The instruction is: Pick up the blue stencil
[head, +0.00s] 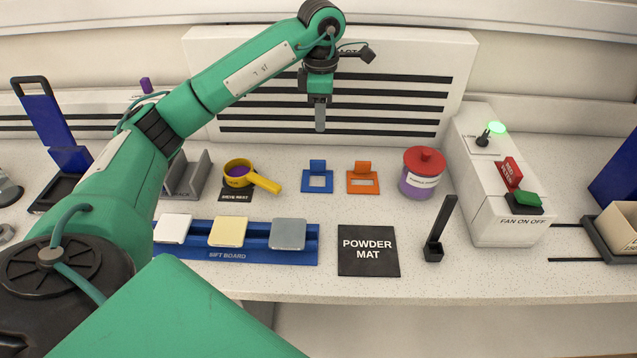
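The blue stencil (318,167) is a small square frame with an upright tab at its back. It lies on the speckled counter (400,275), left of the orange stencil (362,168), with a gap between them. My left gripper (320,128) points down in the picture just above the blue stencil, apart from it. Its fingers line up as one grey strip, so I cannot tell whether they are open or shut. Nothing shows held in it. My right gripper is out of view.
In front are the sift board (300,257) with several tiles and the black powder mat (368,262). A yellow sieve (265,182) stands left of the stencils, a red-lidded jar (424,160) right. A slatted panel (400,65) stands behind; the fan switch box (490,225) is at right.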

